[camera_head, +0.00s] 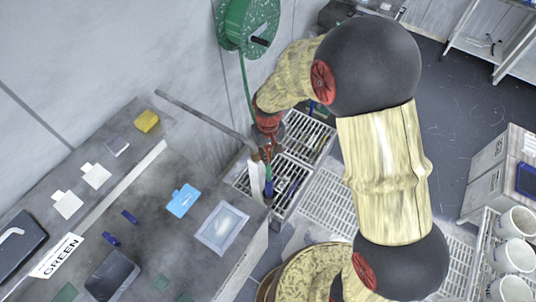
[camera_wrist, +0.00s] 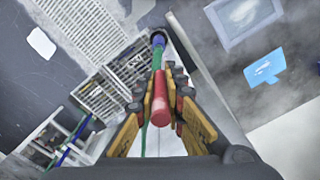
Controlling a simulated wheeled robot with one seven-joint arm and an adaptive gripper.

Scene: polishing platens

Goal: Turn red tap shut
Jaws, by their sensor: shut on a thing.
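The red tap handle (camera_wrist: 160,100) shows in the wrist view as a red cylinder between the yellow-and-black fingers of my gripper (camera_wrist: 168,102). My gripper is shut on it, with one finger on each side. A green and blue piece (camera_wrist: 157,50) runs on from the red handle toward the top of the wrist view. In the head view my gripper (camera_head: 267,152) points down beside the bench's right edge, above grated trays. The tap itself is mostly hidden there by my gripper and wrist.
A grey bench (camera_head: 190,245) holds a blue card (camera_head: 183,200), a framed panel (camera_head: 222,228) and a yellow block (camera_head: 147,121). A green hose reel (camera_head: 248,25) hangs on the wall. A metal bar (camera_head: 205,118) runs close to my gripper. White buckets (camera_head: 513,256) stand at right.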

